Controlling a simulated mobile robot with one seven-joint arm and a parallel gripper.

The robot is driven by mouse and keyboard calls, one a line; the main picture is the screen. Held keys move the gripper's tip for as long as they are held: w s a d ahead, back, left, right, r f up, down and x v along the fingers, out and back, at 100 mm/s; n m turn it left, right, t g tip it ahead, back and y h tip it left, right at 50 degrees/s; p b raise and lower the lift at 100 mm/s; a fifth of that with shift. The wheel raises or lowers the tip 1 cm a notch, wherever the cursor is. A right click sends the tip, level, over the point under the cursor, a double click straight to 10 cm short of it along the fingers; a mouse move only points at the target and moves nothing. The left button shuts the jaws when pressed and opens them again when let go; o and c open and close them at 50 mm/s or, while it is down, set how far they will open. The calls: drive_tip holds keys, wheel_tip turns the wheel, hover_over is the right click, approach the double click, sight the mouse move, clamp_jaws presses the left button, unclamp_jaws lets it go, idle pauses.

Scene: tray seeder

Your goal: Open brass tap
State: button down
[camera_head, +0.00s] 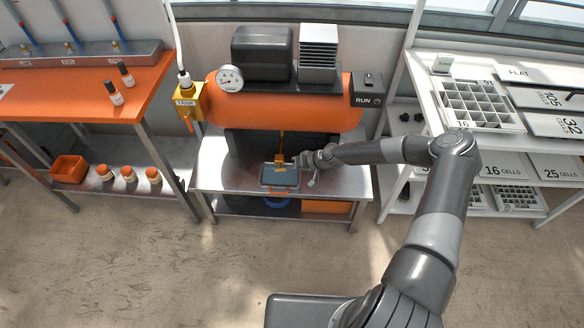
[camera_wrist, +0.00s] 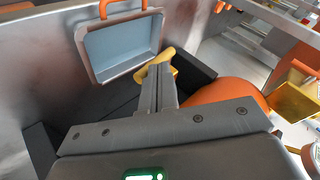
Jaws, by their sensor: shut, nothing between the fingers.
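The brass tap (camera_head: 281,157) hangs on a thin brass pipe below the orange tank (camera_head: 290,110), above a small blue-grey pan (camera_head: 280,178). My gripper (camera_head: 298,160) is just to the right of the tap in the head view. In the wrist view, my gripper (camera_wrist: 160,72) has its fingers together with nothing between them. The brass tap (camera_wrist: 168,54) shows just beyond the fingertips, partly hidden by them. I cannot tell whether the fingers touch it or how far its handle is turned. The pan (camera_wrist: 92,62) with orange handles lies at the upper left there.
A yellow valve block labelled TANK (camera_head: 186,102) with an orange lever stands left of the tank. A RUN switch box (camera_head: 367,92) is at its right. The metal bench (camera_head: 218,178) carries the pan. White shelves (camera_head: 392,205) stand right, an orange table (camera_head: 130,75) left.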

drive_tip(key=shift+a, duration=0.15)
drive_tip(key=shift+a+f, duration=0.15)
drive_tip(key=shift+a, duration=0.5)
drive_tip(key=s+a+v, duration=0.1)
drive_tip(key=v, duration=1.1)
drive_tip(key=shift+s+r, duration=0.45)
